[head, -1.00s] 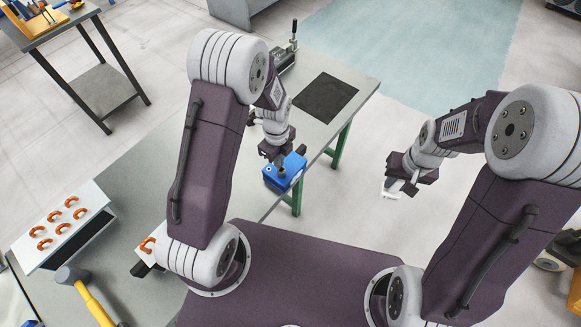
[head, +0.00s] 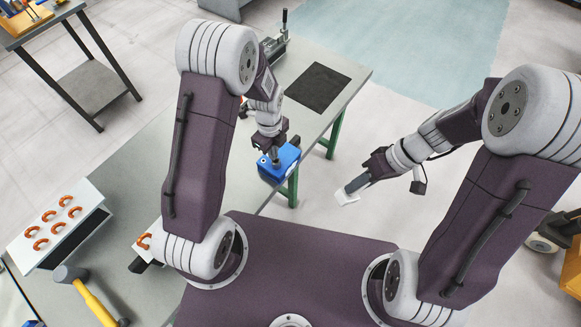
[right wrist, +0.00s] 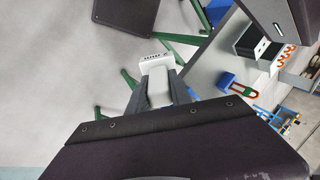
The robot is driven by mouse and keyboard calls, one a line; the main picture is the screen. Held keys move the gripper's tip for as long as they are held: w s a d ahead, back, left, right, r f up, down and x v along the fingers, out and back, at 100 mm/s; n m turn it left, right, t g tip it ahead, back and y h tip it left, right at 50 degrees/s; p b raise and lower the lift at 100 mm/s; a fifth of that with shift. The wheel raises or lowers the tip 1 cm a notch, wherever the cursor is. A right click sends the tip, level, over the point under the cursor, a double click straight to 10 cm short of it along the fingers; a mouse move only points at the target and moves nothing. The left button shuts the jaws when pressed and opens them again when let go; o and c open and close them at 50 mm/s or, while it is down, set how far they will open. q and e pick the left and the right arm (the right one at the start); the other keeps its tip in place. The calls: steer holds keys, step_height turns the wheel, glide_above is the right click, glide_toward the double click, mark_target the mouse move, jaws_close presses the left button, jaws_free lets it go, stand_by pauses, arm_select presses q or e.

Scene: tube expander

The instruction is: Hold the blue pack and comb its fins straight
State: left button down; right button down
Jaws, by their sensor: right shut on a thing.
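The blue pack (head: 286,160) sits near the table's right edge in the head view. My left gripper (head: 274,154) reaches down onto its top. Its fingers are too small and dark there to tell whether they close on it, and the fins cannot be made out. My right gripper (head: 362,181) is shut on the comb (head: 347,197), a pale tool with a white head, held over the floor to the right of the pack, apart from it. In the right wrist view the comb's toothed white head (right wrist: 154,62) points away beyond the fingers.
The grey table (head: 150,175) carries a black mat (head: 318,86), a toggle clamp (head: 275,46), a white holder with several orange bends (head: 85,192) and a yellow-handled hammer (head: 92,298). Open floor (head: 400,225) lies between the table and my right arm.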

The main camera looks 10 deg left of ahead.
steer(key=w+a+m+y, duration=0.4)
steer(key=w+a+y, duration=0.2)
steer(key=w+a, duration=0.5)
step_height(320, 180, down, 13)
steer(key=d+m+t+y, duration=0.2)
steer(key=d+m+t, duration=0.1)
steer(key=m+t, duration=0.55)
steer(key=s+a+f+t+y, duration=0.2)
steer(key=s+a+f, duration=0.1)
steer(key=s+f, duration=0.1)
steer(key=shift+s+f, duration=0.15)
steer(key=shift+f, duration=0.45)
steer(key=shift+t, duration=0.25)
